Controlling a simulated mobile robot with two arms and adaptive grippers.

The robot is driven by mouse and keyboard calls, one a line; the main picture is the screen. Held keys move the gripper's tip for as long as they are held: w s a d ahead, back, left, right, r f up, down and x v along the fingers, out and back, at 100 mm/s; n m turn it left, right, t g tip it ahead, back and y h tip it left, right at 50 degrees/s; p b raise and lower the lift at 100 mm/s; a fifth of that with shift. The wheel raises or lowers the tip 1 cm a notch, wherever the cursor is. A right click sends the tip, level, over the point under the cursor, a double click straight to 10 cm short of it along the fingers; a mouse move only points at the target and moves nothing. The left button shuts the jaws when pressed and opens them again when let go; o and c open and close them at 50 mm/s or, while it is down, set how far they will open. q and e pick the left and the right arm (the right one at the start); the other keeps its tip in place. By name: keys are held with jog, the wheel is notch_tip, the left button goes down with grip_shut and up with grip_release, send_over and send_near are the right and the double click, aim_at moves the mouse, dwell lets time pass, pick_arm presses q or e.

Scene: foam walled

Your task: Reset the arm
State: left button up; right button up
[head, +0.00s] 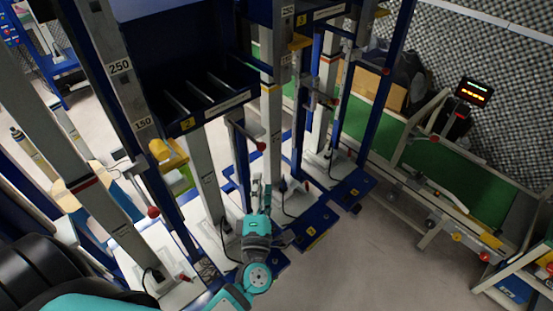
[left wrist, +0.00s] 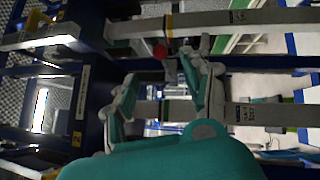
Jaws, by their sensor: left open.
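My left arm reaches up from the bottom middle of the head view, teal and grey. Its gripper (head: 261,192) is in front of the blue and grey upright rack frames. In the left wrist view the two grey and teal fingers of the left gripper (left wrist: 165,75) stand apart with nothing between them. A red ball-ended lever (left wrist: 160,51) shows just beyond the fingertips, and I cannot tell the exact gap. My right gripper is in neither view.
Tall rack posts (head: 122,75) and a dark blue shelf (head: 215,102) crowd the left and middle. Blue base plates (head: 312,233) lie low near my arm. A green conveyor (head: 460,178) with a red-lit display (head: 474,92) stands right. Grey floor (head: 350,270) is open at lower right.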

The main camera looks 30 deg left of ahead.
pick_arm(q)
jog(key=shift+f, duration=0.1)
jog(key=s+d+f+m+g+h+b, duration=0.1)
jog(key=s+d+f+m+g+h, duration=0.15)
jog(key=f+m, duration=0.6)
jog(key=s+d+f+m+g+h+b, duration=0.1)
jog(key=s+d+f+m+g+h, duration=0.2)
jog(key=f, duration=1.1)
jog(key=s+d+f+m+g+h, duration=0.15)
jog(key=s+f+m+h, duration=0.35)
jog(key=f, duration=0.6)
jog(key=s+a+f+m+g+y, duration=0.1)
jog(key=s+a+f+m+g, duration=0.1)
jog(key=s+f, duration=0.5)
jog(key=s+a+f+m+g+b, duration=0.1)
jog(key=s+f+m+g, duration=0.4)
jog(key=s, duration=0.6)
jog(key=s+a+f+m+g+y+b, duration=0.1)
jog(key=s+a+f+m+g, duration=0.2)
jog(key=s+f, duration=0.5)
jog(key=shift+s+f+m+y, duration=0.35)
jog(key=shift+s+m, duration=0.1)
jog(key=shift+s, duration=0.65)
